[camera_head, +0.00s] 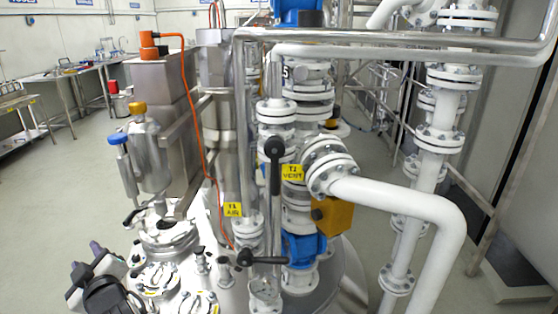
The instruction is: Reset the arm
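A dark grey and black jointed part with purplish tips, which looks like my gripper (90,272), shows at the lower left edge of the head view. It is beside the steel reactor lid (225,290), and nothing is clearly seen held in it. The picture is too small to tell how far apart its fingers are. Most of my arm is out of the frame or hidden.
Valves with black handles (275,185) and yellow tags (292,172) stand on the lid. A white flanged pipe (410,205) bends down at right. A steel vessel (150,155) stands close behind my gripper. Open floor (50,190) lies at left, with benches (75,75) behind.

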